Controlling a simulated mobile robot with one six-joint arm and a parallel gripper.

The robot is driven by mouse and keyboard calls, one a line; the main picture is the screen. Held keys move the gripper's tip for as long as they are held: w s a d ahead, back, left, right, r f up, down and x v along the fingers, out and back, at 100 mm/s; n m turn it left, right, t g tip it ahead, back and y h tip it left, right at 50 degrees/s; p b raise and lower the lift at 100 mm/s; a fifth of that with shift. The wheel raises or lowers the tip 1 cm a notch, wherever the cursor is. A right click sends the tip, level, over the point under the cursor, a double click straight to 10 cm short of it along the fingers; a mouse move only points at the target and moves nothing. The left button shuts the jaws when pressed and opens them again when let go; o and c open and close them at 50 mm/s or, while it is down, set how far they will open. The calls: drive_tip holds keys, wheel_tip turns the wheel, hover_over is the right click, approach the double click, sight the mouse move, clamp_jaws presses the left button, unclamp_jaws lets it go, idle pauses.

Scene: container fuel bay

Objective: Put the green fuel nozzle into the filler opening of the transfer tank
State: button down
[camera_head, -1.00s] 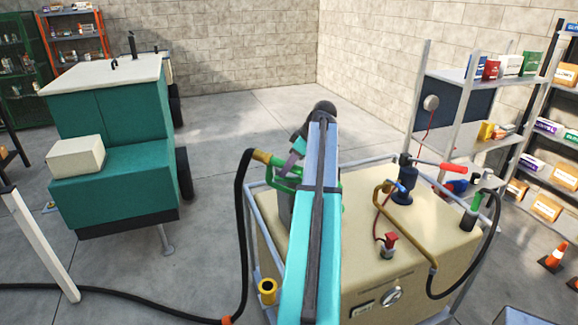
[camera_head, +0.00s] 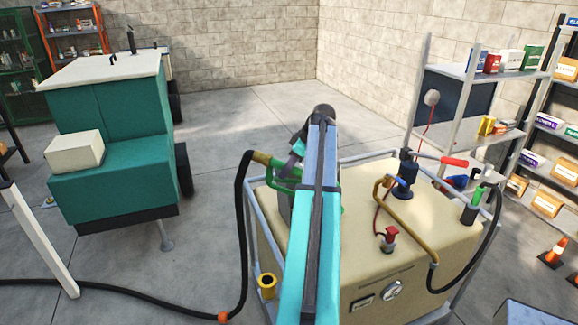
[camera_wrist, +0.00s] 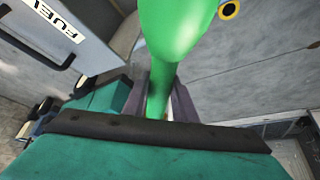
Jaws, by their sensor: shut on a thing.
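The green fuel nozzle (camera_head: 284,172) is at the left of my arm in the head view, partly hidden by it, with a black hose from its brass-coloured end. My gripper (camera_wrist: 160,105) is shut on the nozzle, whose green body (camera_wrist: 178,35) fills the top middle of the wrist view. The cream transfer tank (camera_head: 420,270) stands in a grey frame under and right of my arm. A yellow ring with a dark hole (camera_head: 267,281) is at its left front corner, apart from the nozzle; it also shows in the wrist view (camera_wrist: 230,11). The nozzle's spout tip is hidden.
A blue hand pump (camera_head: 403,181) with a red handle and a second green-handled nozzle (camera_head: 471,208) stand on the tank. The nozzle's black hose (camera_head: 240,240) hangs to the floor at left. A teal machine (camera_head: 115,155) is farther left, shelves (camera_head: 480,130) at right.

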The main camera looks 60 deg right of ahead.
sight(288, 191)
drive_tip(key=shift+f, duration=0.7)
drive_tip(key=shift+f+b, duration=0.25)
drive_tip(key=shift+b, duration=0.2)
drive_tip(key=shift+f+b, duration=0.35)
drive_tip(key=shift+f, duration=0.15)
drive_tip(key=shift+f+b, duration=0.6)
drive_tip(key=shift+f, duration=0.7)
drive_tip(key=shift+f+b, duration=1.3)
drive_tip(key=shift+f, duration=0.9)
